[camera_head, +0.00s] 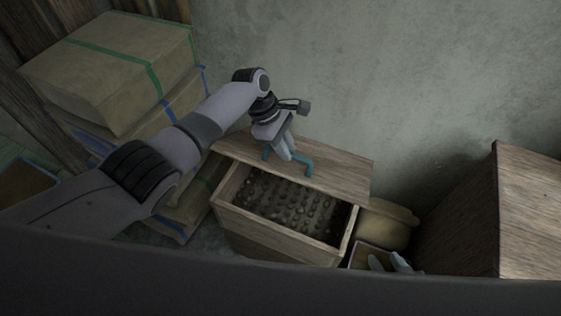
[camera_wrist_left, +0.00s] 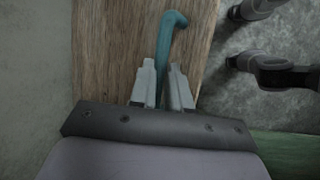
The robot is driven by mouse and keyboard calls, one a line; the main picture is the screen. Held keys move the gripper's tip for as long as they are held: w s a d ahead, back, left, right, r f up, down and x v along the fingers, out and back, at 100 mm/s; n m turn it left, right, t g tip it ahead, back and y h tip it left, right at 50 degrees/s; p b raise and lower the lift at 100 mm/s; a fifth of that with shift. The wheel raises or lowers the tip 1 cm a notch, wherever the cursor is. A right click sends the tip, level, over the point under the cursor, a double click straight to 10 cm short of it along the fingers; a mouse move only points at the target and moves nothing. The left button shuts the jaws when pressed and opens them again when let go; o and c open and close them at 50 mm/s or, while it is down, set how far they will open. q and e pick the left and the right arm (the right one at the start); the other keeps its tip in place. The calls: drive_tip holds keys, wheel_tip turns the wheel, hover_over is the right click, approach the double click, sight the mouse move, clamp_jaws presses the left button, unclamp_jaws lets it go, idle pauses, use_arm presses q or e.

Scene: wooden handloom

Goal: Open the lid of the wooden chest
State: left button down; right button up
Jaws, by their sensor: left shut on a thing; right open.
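The wooden chest (camera_head: 268,233) stands on the floor by the wall with its top largely uncovered. Its wooden lid (camera_head: 345,174) lies toward the back, displaced from the opening, which shows rows of small dark round things (camera_head: 290,205). A teal handle (camera_head: 303,162) is on the lid. My left gripper (camera_head: 288,158) is shut on this handle; the left wrist view shows the handle (camera_wrist_left: 164,62) between its fingers, over the wood of the lid (camera_wrist_left: 110,55). My right gripper (camera_head: 388,264) is open at the bottom edge, in front of the chest's right end, mostly hidden.
Strapped brown bales (camera_head: 110,62) are stacked on the left. A large wooden box (camera_head: 530,205) stands on the right. A tan sack-like thing (camera_head: 388,222) lies between it and the chest. The wall (camera_head: 400,70) is close behind the lid. A dark edge crosses the bottom.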

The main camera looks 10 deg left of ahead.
use_arm(q)
drive_tip(key=shift+w+d+r, duration=0.2)
drive_tip(key=shift+w+r, duration=0.05)
drive_tip(key=shift+w, duration=0.45)
use_arm(e)
drive_tip(key=shift+f, duration=0.35)
use_arm(q)
drive_tip(key=c, duration=1.2)
unclamp_jaws()
drive_tip(key=shift+f, duration=0.1)
drive_tip(key=shift+o, duration=0.5)
drive_tip(key=shift+w+d+f, duration=0.1)
drive_tip(key=shift+w+f, duration=0.1)
drive_tip(key=shift+w, duration=0.05)
drive_tip(key=shift+r, duration=0.2)
use_arm(e)
drive_tip(key=shift+w+d, duration=0.1)
drive_tip(key=shift+w, duration=0.15)
use_arm(q)
drive_tip(key=shift+r, duration=0.3)
drive_tip(key=p+v, duration=0.2)
drive_tip(key=v, duration=0.4)
drive_tip(key=shift+a, duration=0.25)
use_arm(e)
drive_tip(key=shift+r, duration=1.1)
